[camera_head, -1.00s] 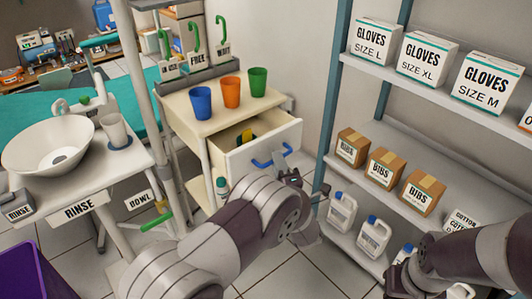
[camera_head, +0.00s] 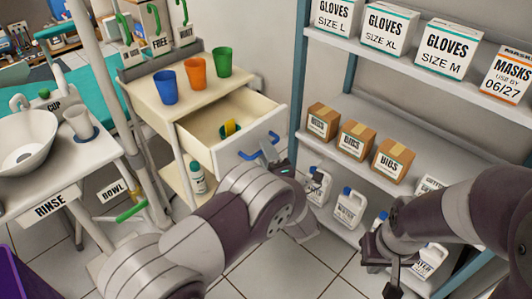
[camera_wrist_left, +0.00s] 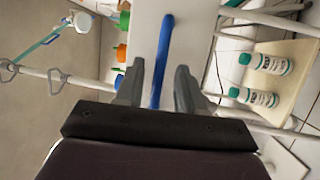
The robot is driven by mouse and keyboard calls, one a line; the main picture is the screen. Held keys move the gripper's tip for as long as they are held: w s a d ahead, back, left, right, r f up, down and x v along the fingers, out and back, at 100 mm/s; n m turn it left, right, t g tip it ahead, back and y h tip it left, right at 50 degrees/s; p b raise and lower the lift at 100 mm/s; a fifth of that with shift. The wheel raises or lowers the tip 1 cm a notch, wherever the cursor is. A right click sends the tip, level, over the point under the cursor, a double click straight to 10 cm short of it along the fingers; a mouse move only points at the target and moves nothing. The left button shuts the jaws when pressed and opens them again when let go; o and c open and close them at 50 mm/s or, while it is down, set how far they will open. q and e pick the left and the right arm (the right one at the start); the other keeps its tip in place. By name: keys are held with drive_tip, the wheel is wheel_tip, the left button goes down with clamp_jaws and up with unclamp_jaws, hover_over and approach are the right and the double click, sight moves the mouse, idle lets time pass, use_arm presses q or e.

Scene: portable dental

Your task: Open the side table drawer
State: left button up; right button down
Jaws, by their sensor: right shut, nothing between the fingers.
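The cream side table (camera_head: 150,92) has its drawer (camera_head: 262,140) pulled out, with the inside showing. The blue handle (camera_head: 262,148) is on the drawer front. My left gripper (camera_head: 283,165) is at the handle, mostly hidden by its own arm in the head view. In the left wrist view, the fingers of my left gripper (camera_wrist_left: 160,92) stand apart on either side of the blue handle (camera_wrist_left: 162,60), with gaps showing. My right gripper (camera_head: 391,284) is shut and empty at the lower right, away from the drawer.
Blue, orange and green cups (camera_head: 194,74) stand on the table top. A green and yellow item (camera_head: 231,128) lies in the drawer. A shelf rack (camera_head: 420,135) with boxes and jugs stands close on the right. The rinse stand (camera_head: 45,178) is on the left.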

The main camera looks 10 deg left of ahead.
use_arm(q)
drive_tip(key=p+v, duration=0.2)
drive_tip(key=v, duration=1)
drive_tip(key=shift+s+d, duration=0.2)
drive_tip(key=shift+s, duration=0.05)
